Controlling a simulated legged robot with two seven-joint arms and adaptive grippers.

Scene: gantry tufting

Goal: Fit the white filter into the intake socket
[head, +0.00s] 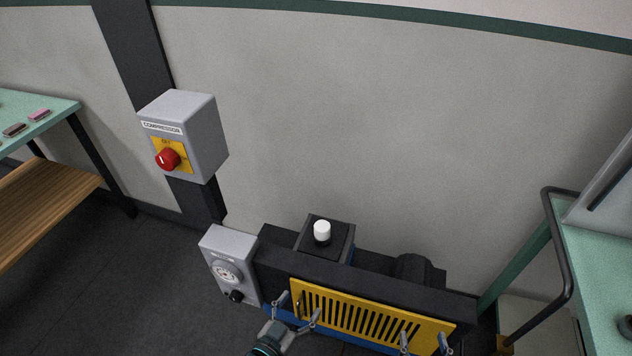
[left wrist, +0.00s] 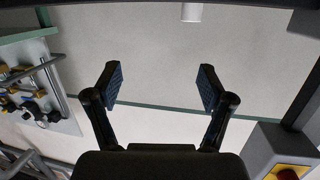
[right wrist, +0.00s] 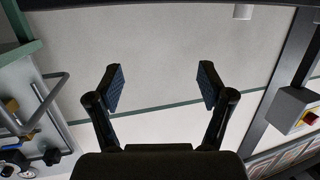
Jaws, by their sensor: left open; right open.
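A short white cylinder, which looks like the filter (head: 322,231), stands upright on the dark square block (head: 340,239) on top of the compressor. I cannot tell whether it sits in a socket there; its base and the intake socket are not clear. A white cylinder also shows at the top edge of the left wrist view (left wrist: 191,12) and the right wrist view (right wrist: 242,11). My left gripper (head: 297,308) is open and empty in front of the yellow grille, below the filter. My right gripper (head: 424,343) is open and empty at the grille's lower right.
The compressor's yellow grille (head: 365,318) faces me. A grey gauge box (head: 230,264) is at its left. A grey switch box with a red knob (head: 167,159) hangs on a dark post. Green-topped tables stand left (head: 60,106) and right (head: 600,250). Space above the compressor is clear.

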